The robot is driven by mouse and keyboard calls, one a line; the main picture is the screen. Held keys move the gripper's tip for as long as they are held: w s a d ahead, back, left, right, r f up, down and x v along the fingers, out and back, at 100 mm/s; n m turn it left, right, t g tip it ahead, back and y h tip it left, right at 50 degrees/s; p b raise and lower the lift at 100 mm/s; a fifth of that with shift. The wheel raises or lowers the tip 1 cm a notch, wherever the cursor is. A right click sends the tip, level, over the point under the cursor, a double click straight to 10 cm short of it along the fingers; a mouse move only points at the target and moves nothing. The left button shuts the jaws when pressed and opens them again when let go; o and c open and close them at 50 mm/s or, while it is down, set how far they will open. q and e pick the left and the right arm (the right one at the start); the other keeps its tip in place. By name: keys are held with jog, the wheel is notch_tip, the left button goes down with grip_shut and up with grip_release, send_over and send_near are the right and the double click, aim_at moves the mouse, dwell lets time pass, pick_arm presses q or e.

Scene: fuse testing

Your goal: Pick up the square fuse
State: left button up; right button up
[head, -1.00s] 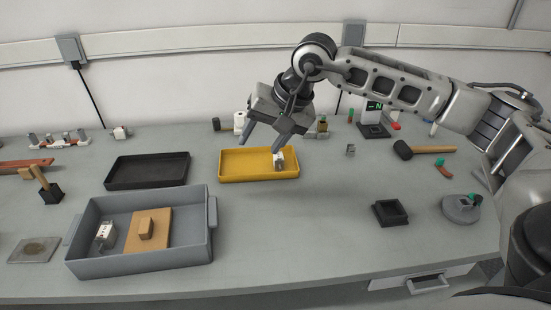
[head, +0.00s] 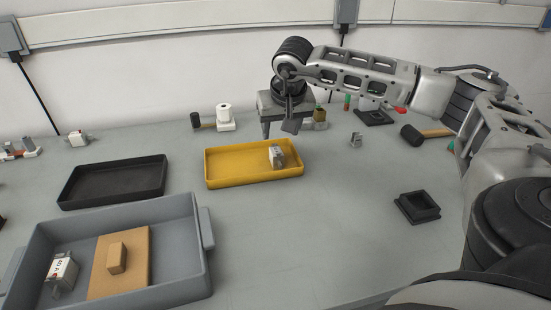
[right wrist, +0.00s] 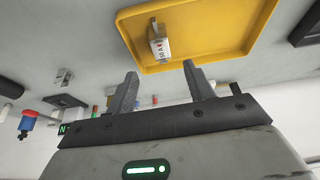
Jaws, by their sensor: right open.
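A white-and-grey square fuse (head: 277,156) lies in the right part of the yellow tray (head: 225,177). In the right wrist view the fuse (right wrist: 158,45) shows with dark marking on its white face, inside the tray (right wrist: 205,66). Another similar boxy fuse (head: 62,272) lies in the grey bin (head: 185,245) at the lower left. My right gripper (head: 278,130) is open and empty, fingers pointing down, near the tray's far edge and apart from the fuse. Its two fingers also show in the right wrist view (right wrist: 160,72). My left gripper is not in view.
A black tray (head: 112,183) lies left of the yellow tray. A wooden block (head: 116,258) sits in the grey bin. A small black square holder (head: 417,207) and a mallet (head: 425,134) are to the right. The table in front of the yellow tray is clear.

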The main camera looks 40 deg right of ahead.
aim_at(276, 150)
jog(key=x, duration=0.9)
jog(key=shift+w+f, duration=0.2)
jog(key=shift+f, duration=0.15)
grip_shut()
